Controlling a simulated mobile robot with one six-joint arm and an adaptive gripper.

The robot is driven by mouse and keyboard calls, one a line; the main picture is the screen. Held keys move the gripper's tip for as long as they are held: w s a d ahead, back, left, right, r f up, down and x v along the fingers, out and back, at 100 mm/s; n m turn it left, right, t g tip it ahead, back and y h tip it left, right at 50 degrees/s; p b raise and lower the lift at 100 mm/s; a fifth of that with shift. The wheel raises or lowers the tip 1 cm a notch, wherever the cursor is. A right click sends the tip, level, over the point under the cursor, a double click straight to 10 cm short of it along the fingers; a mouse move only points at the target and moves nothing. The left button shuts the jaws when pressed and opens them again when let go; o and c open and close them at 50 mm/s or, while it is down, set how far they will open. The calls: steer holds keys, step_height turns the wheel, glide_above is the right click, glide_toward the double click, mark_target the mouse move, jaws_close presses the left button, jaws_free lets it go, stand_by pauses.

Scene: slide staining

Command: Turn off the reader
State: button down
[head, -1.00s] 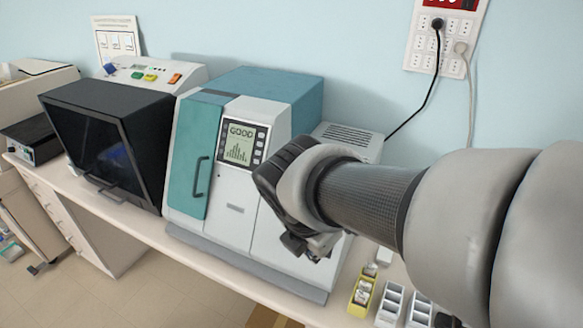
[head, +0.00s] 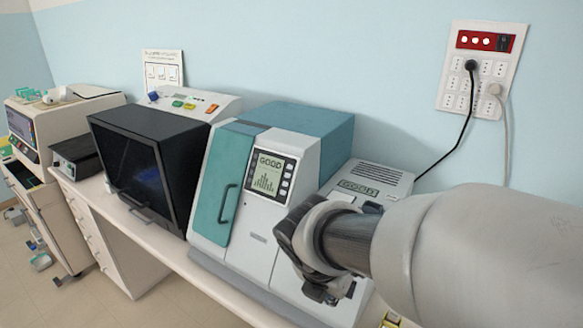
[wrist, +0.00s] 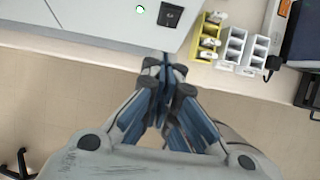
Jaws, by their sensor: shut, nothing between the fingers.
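The reader, a white and teal machine (head: 232,195), stands on the bench in the head view. Its screen (head: 268,174) reads GOOD above a bar graph, and its teal door with a dark handle is closed. In the wrist view a pale machine face (wrist: 105,18) fills the top left, with a lit green light (wrist: 140,9) and a black switch (wrist: 171,15) beside it. My gripper (head: 328,293) is in front of the reader's lower right front. In the wrist view my gripper (wrist: 165,62) is shut and empty, its tips just below the switch in the picture.
A black-windowed machine (head: 140,170) stands left of the reader. A grey device (head: 375,178) with a small display is behind my arm. Yellow (wrist: 208,38) and white (wrist: 234,46) racks sit near the bench edge. A wall socket panel (head: 478,75) is at upper right.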

steer(key=w+d+f+b, duration=0.2)
steer(key=w+d+f, duration=0.1)
steer(key=w+f, duration=0.1)
steer(key=shift+b+x, duration=0.35)
steer(key=shift+x, duration=0.6)
steer(key=shift+w+d+r+p, duration=0.15)
steer(key=shift+w+p, duration=0.15)
steer(key=shift+p, duration=0.9)
steer(key=shift+b, duration=0.3)
